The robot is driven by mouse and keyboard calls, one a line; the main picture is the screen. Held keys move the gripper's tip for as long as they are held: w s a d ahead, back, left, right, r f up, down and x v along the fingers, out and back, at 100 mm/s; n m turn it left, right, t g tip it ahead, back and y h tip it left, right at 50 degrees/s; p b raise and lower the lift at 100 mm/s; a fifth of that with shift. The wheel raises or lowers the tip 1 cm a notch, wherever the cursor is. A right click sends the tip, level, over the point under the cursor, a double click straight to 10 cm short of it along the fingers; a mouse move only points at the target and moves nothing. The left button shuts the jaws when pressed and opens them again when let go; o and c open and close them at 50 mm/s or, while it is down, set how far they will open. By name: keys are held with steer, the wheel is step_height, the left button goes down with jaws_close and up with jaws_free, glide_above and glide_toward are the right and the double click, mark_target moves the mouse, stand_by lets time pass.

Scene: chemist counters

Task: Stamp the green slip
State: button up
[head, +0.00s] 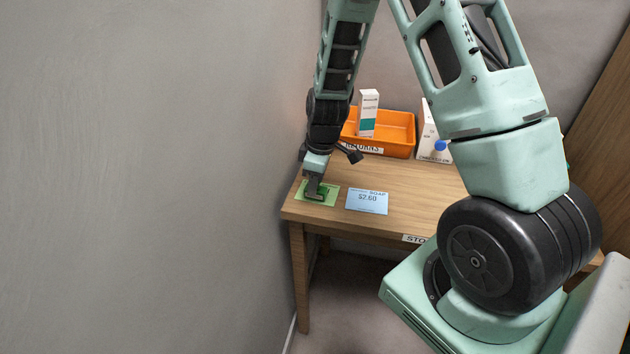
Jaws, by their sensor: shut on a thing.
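The green slip (331,196) lies flat on the wooden table near its left front corner. My gripper (314,194) points down over the middle of the slip and is shut on the stamp, a small dark thing mostly hidden by the fingers. The stamp is at or just above the slip; I cannot tell if it touches. The gripper covers the slip's middle, so any mark there is hidden.
A blue price card (367,202) lies just right of the slip. An orange returns tray (398,131) with a white and teal box (367,113) stands at the back. A white box (428,136) stands to its right. A grey wall (150,180) is close on the left.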

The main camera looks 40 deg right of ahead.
steer(key=shift+r+p, duration=2.7)
steer(key=shift+r, duration=0.8)
